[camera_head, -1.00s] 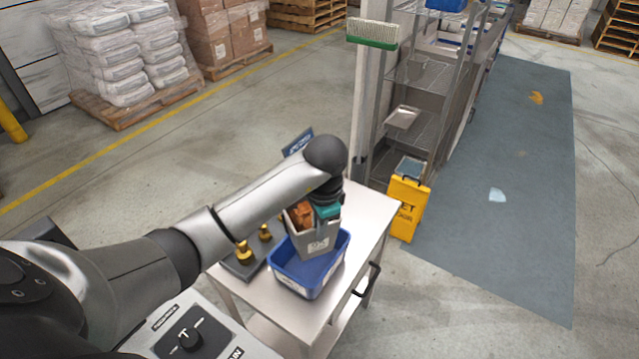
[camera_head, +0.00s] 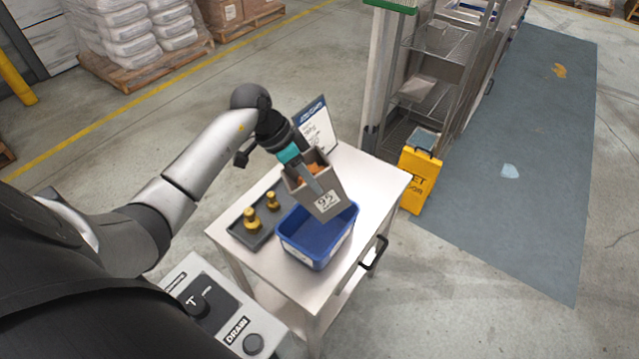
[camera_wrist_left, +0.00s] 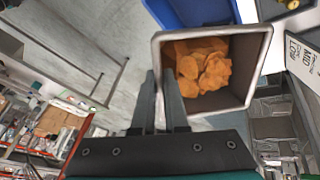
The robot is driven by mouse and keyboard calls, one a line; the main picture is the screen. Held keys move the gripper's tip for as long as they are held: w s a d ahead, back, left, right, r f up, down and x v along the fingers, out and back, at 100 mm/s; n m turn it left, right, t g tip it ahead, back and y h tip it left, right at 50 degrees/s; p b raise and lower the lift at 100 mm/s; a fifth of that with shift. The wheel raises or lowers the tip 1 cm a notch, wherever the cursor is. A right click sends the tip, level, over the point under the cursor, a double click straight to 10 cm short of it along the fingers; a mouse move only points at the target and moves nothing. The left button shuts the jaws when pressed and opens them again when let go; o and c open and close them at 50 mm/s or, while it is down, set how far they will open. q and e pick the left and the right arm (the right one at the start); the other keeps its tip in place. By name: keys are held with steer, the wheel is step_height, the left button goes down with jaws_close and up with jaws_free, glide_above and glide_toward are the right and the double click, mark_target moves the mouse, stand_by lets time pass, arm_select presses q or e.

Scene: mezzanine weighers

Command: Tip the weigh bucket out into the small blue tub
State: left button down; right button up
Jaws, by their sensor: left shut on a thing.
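The weigh bucket (camera_head: 328,203) is a grey box with a printed label, holding orange chips (camera_head: 310,173). It is tilted above the far edge of the small blue tub (camera_head: 312,262), which stands on the steel cart; the inside that shows is empty. My left gripper (camera_head: 307,174) is shut on the bucket's wall on the left. In the left wrist view, the two fingers (camera_wrist_left: 162,98) meet the wall of the bucket (camera_wrist_left: 250,95). Orange chips (camera_wrist_left: 203,66) lie inside it. Part of the blue tub (camera_wrist_left: 190,12) shows beyond its rim. My right gripper is out of view.
The cart top (camera_head: 378,190) also carries a dark tray (camera_head: 240,236) with brass weights (camera_head: 251,217) and a standing sign (camera_head: 318,124). A control box (camera_head: 222,310) is at the near left.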

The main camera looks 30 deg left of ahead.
mark_target(286, 186)
arm_select(q)
steer(key=shift+a+f+h, duration=0.15)
steer(key=shift+a+h, duration=0.2)
steer(key=shift+h, duration=0.05)
steer(key=h+b, duration=0.1)
steer(key=b, duration=0.2)
steer(key=a+t+h+b, duration=0.1)
steer(key=h+b, duration=0.1)
steer(key=b, duration=0.1)
steer(key=a+f+h+b, duration=0.1)
steer(key=b, duration=0.3)
steer(key=shift+s+a, duration=0.25)
steer(key=shift+s+a+f+t+h, duration=0.1)
steer(key=shift+a+t+h, duration=0.3)
steer(key=shift+h, duration=0.5)
steer(key=shift+s+a+f+n+h+b, duration=0.1)
steer(key=shift+a+f+n+h+b, duration=0.25)
steer(key=shift+h+b, duration=0.5)
steer(key=h+b, duration=0.1)
steer(key=a+f+t+h+b, duration=0.1)
steer(key=b, duration=0.1)
steer(key=h+b, duration=0.1)
steer(key=b, duration=0.1)
steer(key=shift+s+a+f, duration=0.15)
steer(key=shift+f, duration=0.25)
steer(key=shift+a+f+t+h+b, duration=0.2)
steer(key=shift+t+h+b, duration=0.3)
steer(key=shift+h+b, duration=0.4)
